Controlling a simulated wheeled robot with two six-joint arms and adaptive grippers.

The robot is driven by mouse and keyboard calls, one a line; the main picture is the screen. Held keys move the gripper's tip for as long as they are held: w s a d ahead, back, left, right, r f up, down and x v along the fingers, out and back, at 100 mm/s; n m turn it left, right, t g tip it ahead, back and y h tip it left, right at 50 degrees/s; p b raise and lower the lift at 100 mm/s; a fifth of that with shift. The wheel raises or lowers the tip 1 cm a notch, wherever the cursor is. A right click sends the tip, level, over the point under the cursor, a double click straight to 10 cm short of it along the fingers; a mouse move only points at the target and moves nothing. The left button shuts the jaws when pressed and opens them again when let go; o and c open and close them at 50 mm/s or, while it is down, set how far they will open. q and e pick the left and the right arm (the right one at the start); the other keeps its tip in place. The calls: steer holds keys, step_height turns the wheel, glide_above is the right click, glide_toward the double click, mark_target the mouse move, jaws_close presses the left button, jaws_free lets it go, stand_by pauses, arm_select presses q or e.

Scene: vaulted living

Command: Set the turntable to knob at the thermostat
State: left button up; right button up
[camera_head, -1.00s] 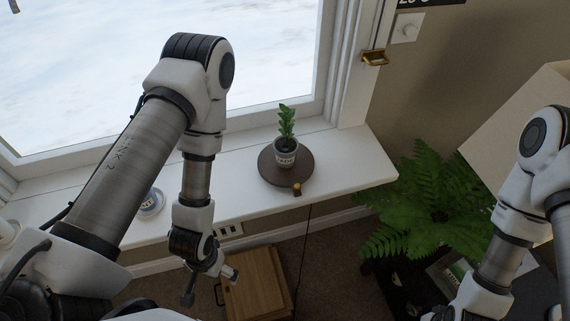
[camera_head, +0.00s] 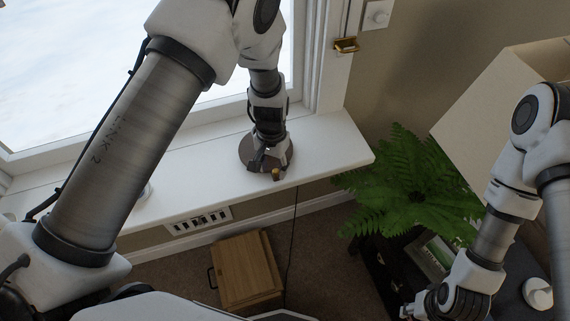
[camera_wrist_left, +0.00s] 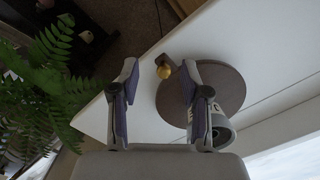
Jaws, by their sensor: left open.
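The turntable (camera_head: 248,155) is a round dark brown disc on the white windowsill, with a small brass knob (camera_head: 276,174) at its front edge. My left gripper (camera_head: 267,161) is over the disc in the head view and hides much of it. In the left wrist view my open left gripper (camera_wrist_left: 159,78) has the brass knob (camera_wrist_left: 163,72) between its fingers, with no clear grip on it. One finger overlaps the turntable (camera_wrist_left: 229,83). The thermostat (camera_head: 377,14) is a white wall plate with a round dial. My right gripper (camera_head: 418,308) is low in the head view, its fingers unclear.
The windowsill (camera_head: 335,145) is clear to the right of the turntable. A brass window latch (camera_head: 346,45) sits on the frame. A fern (camera_head: 410,190), a beige lampshade (camera_head: 480,105) and a wooden box (camera_head: 245,268) stand below and right.

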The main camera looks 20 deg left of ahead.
mark_target(276, 170)
arm_select(q)
steer(key=shift+t, duration=0.5)
steer(key=w+r, duration=0.1)
steer(key=r, duration=0.1)
steer(key=w+r, duration=0.1)
steer(key=shift+w+d+r, duration=0.1)
steer(key=shift+d+r, duration=0.1)
steer(key=shift+r, duration=0.2)
steer(key=f, duration=0.1)
steer(key=a+f+p, duration=0.1)
steer(key=shift+f, duration=0.4)
steer(key=f, duration=0.3)
steer(key=f+p, duration=0.1)
steer(key=shift+w+d+f, duration=0.15)
steer(key=shift+d+f, duration=0.05)
steer(key=shift+d, duration=0.2)
steer(key=shift+f, duration=0.25)
steer(key=shift+a+f, duration=0.1)
steer(key=shift+a, duration=0.1)
arm_select(e)
steer(key=r, duration=0.1)
steer(key=a+r, duration=0.1)
steer(key=r, duration=0.1)
arm_select(q)
jaws_close()
arm_select(e)
steer(key=shift+d, duration=0.1)
